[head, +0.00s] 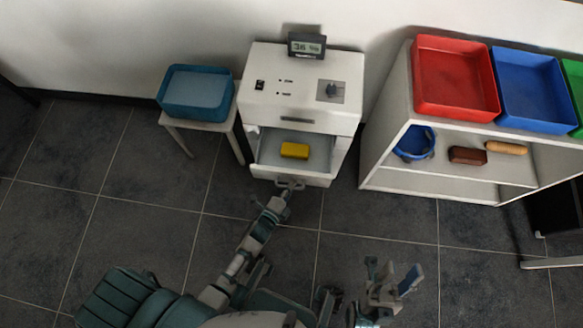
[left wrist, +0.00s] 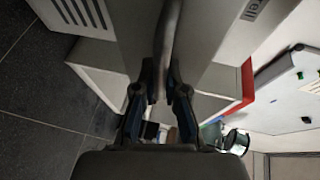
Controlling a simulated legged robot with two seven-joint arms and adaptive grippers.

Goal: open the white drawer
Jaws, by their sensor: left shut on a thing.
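The white drawer (head: 318,178) in the white cabinet (head: 330,112) is pulled out, and its inside shows from above. A yellow block (head: 294,150) lies in it. My left gripper (head: 290,185) is at the front of the drawer, shut on its handle. In the left wrist view the handle (left wrist: 171,35) is a grey bar running between the two dark fingers of my left gripper (left wrist: 165,68). My right gripper (head: 393,274) is open and empty, low in the head view, over the floor and away from the cabinet.
A blue bin (head: 196,92) stands on a small white table (head: 202,125) left of the cabinet. A white shelf (head: 395,110) to the right bears a red bin (head: 455,78) and a blue tray (head: 535,90). Dark tiled floor in front is clear.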

